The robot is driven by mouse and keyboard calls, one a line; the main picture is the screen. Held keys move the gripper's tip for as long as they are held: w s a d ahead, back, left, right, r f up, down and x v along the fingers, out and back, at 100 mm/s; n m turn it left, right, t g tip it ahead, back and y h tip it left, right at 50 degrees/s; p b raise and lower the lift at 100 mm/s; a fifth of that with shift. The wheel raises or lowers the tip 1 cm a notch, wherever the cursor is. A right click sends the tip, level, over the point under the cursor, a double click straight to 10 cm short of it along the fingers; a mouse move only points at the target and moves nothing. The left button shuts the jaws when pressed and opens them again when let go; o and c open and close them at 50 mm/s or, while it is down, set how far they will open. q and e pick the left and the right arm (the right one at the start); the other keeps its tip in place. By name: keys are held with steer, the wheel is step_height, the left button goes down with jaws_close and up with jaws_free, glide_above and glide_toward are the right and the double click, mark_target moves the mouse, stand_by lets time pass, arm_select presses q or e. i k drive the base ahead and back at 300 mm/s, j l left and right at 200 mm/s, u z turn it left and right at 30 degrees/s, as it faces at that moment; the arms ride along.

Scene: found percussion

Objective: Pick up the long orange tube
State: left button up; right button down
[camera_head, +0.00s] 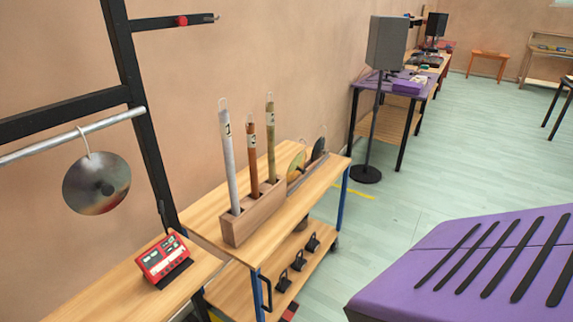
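A long orange-brown tube (253,162) with a label near its top stands upright in the middle of a wooden block holder (250,221). A pale grey tube (230,168) labelled 1 stands to its left in the same holder, and an olive tube (271,148) stands to its right. The lower end of each tube is hidden in the holder. The holder sits on the top shelf of a wooden cart (209,215). Neither of my grippers is in view.
Discs (297,167) stand behind the holder. A red device (164,261) sits on a wooden surface at the lower left. A metal disc (97,183) hangs from a rack. A purple surface with black strips (421,257) fills the lower right. Open floor (410,190) lies beyond.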

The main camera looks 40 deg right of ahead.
mark_target(249, 127)
steer(key=z, duration=1.15)
steer(key=i+z, duration=0.2)
steer(key=k, duration=0.05)
